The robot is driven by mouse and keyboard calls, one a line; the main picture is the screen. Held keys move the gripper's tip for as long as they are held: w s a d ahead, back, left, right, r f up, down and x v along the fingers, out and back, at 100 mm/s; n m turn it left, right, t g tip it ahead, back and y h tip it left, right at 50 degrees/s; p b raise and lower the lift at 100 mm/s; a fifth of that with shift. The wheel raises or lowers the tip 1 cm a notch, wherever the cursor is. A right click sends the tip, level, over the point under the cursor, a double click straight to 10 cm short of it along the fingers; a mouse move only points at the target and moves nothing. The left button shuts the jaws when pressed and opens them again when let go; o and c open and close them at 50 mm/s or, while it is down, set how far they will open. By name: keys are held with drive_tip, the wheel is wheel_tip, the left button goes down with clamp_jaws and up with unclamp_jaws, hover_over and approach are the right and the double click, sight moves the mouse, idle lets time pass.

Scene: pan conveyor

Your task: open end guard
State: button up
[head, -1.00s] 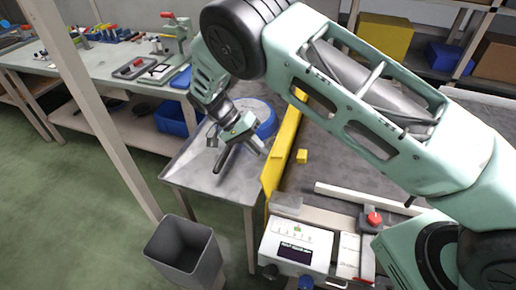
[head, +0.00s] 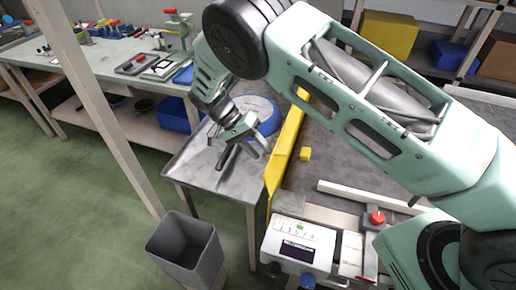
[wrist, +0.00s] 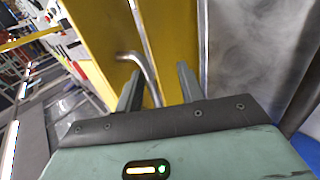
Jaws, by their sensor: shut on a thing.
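The end guard is a long yellow panel (head: 285,145) standing along the left end of the conveyor (head: 345,150) in the head view. In the wrist view its yellow face (wrist: 176,30) fills the upper middle, and a bent metal handle (wrist: 150,75) stands out from it. My gripper (head: 246,153) is just left of the guard in the head view. In the wrist view my gripper (wrist: 159,72) has its fingers on either side of the handle and is shut on it. The exact contact is hard to see.
A grey metal table (head: 205,170) with a blue round object (head: 268,120) lies left of the guard.

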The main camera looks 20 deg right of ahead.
drive_tip(key=shift+w+a, duration=0.1)
drive_tip(key=b+v, duration=0.3)
drive_tip(key=v, duration=1.4)
drive_tip(key=shift+r, duration=0.15)
